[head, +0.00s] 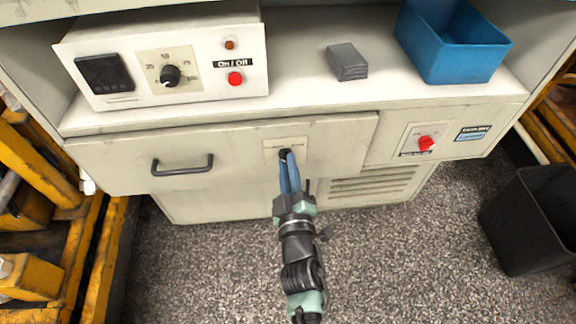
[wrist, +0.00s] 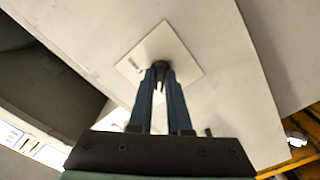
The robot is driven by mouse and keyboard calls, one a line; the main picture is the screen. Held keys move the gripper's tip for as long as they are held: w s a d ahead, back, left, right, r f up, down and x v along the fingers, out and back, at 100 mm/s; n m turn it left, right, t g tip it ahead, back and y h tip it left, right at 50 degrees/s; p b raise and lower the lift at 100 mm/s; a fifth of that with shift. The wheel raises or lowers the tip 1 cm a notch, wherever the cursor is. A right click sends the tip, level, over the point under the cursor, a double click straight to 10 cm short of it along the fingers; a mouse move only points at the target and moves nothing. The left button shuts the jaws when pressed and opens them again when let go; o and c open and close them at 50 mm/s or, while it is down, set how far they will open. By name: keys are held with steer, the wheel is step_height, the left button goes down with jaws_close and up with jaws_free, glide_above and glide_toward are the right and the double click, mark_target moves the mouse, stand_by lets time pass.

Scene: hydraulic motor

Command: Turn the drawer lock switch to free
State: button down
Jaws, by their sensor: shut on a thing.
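The drawer lock switch (head: 285,154) is a small black knob on a pale square plate on the drawer front, right of the drawer handle. In the wrist view the black knob (wrist: 160,66) sits at the middle of its plate (wrist: 178,50). My gripper (head: 287,160) reaches up to it from below, and its blue fingers are shut on the knob, as the wrist view also shows (wrist: 160,76). The fingers hide most of the knob and part of the plate's lettering, so I cannot tell which position it points to. The drawer (head: 120,153) looks shut.
A dark bar handle (head: 182,166) sticks out of the drawer front. A red knob (head: 426,143) is on the panel to the right. A control box (head: 165,62), a grey block (head: 347,61) and a blue bin (head: 450,42) stand on top. A black bin (head: 530,220) is at right.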

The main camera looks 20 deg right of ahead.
steer(key=shift+m, duration=0.3)
steer(key=shift+a+m+p, duration=0.1)
steer(key=shift+m+p, duration=2.75)
steer(key=shift+m, duration=5.75)
steer(key=c, duration=0.9)
jaws_free()
steer(key=shift+o, duration=0.2)
